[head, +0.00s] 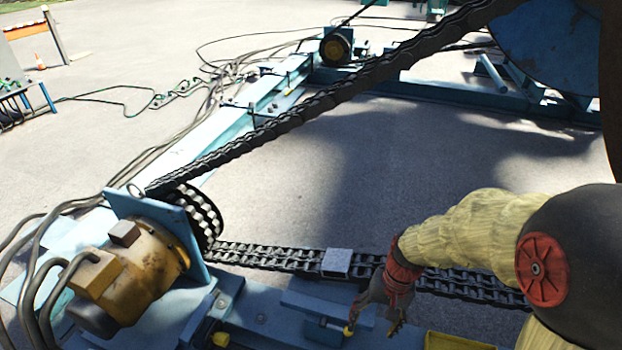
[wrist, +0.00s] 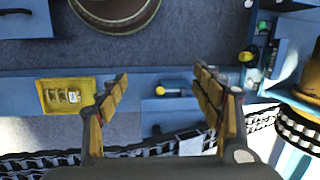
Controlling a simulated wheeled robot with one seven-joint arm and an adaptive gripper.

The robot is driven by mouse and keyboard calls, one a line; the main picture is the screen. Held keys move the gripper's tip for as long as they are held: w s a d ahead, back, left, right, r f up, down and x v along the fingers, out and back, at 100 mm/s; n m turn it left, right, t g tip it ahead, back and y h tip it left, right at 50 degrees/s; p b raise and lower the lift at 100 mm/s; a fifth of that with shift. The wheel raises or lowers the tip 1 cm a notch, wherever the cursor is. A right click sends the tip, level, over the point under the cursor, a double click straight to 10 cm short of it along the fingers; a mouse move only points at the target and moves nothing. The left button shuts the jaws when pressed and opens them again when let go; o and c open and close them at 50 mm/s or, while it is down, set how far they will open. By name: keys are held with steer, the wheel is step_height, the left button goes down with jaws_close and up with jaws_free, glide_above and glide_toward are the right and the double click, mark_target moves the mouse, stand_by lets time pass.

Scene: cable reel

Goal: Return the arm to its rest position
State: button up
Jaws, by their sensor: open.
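My arm comes in from the right in the head view, with a pale yellow fabric-like cover and a red and black wrist. My gripper (head: 374,322) points down over the blue frame (head: 275,322) at the lower middle. In the wrist view my gripper (wrist: 160,76) has its two yellow-padded fingers spread apart with nothing between them. A small yellow-tipped handle (wrist: 160,91) on the blue frame shows beyond the gap. I cannot tell the exact height of the fingertips above the frame.
A black chain (head: 265,256) runs behind my gripper with a grey block (head: 337,263) on it. Another chain (head: 330,98) slants up to the right. A yellow motor (head: 130,278) stands left. A yellow tray (wrist: 47,97) holds small items.

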steer(key=s+d+r+n+t, duration=0.1)
steer(key=s+r+t, duration=0.1)
steer(key=r, duration=0.6)
steer(key=s+d+r+n+t+h, duration=0.1)
steer(key=s+r, duration=0.3)
steer(key=r, duration=0.4)
steer(key=s+d+r+t+h+p, duration=0.1)
steer(key=s+r+t, duration=0.2)
steer(key=r, duration=0.6)
steer(key=shift+s+d+n+t, duration=0.3)
steer(key=shift+s+n+t, duration=0.1)
steer(key=shift+s, duration=0.15)
